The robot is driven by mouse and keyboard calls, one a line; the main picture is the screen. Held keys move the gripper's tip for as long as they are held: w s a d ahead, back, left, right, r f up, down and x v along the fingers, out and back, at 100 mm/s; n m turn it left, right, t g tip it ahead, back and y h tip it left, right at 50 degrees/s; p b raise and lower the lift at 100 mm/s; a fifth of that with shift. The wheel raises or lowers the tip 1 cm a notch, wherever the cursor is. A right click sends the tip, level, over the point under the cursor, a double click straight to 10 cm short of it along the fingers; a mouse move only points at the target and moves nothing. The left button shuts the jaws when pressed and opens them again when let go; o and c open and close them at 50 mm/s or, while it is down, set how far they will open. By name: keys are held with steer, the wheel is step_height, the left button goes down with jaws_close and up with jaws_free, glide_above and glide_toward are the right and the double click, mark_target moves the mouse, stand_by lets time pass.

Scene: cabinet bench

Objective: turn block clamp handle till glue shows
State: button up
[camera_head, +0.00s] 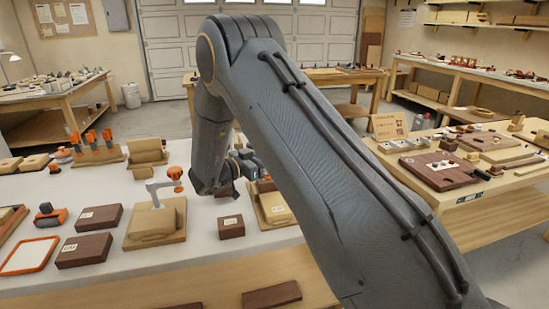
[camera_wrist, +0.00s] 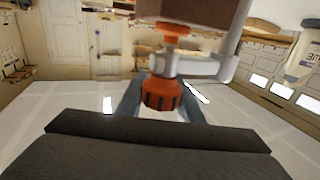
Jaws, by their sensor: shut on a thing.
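In the wrist view the orange, ribbed clamp handle (camera_wrist: 163,96) sits between the two fingers of my gripper (camera_wrist: 162,90), which is shut on it. A grey clamp frame (camera_wrist: 205,66) runs right from the screw and then up beside a dark brown block (camera_wrist: 193,11). An orange pad at the top of the screw is close below the block; I cannot tell whether they touch. In the head view my gripper (camera_head: 254,170) is at the right-hand wooden block stand (camera_head: 274,211), and my arm hides most of the clamp there. I see no glue at the block's joint.
A second grey clamp with an orange knob (camera_head: 175,174) stands on a wooden block to the left. Dark labelled blocks (camera_head: 99,217) lie on the bench around it. A rack of orange-handled tools (camera_head: 97,148) stands farther back. A side table (camera_head: 462,190) is at the right.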

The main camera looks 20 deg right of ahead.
steer(key=shift+s+d+m+g+h+b, duration=0.1)
steer(key=shift+s+m+g+h+b, duration=0.1)
steer(key=shift+m+g+b, duration=0.6)
steer(key=shift+s+m+g+h+b, duration=0.25)
steer(key=shift+m+g, duration=0.3)
steer(key=shift+g, duration=0.65)
steer(key=shift+s+d+m+g+h+b, duration=0.15)
steer(key=shift+m+g+b, duration=0.45)
steer(key=shift+g, duration=0.4)
steer(key=shift+a+r, duration=0.1)
steer(key=o, duration=1.1)
steer(key=shift+c, duration=0.2)
steer(key=shift+s, duration=0.1)
step_height(320, 180, up, 10)
steer(key=shift+b, duration=0.45)
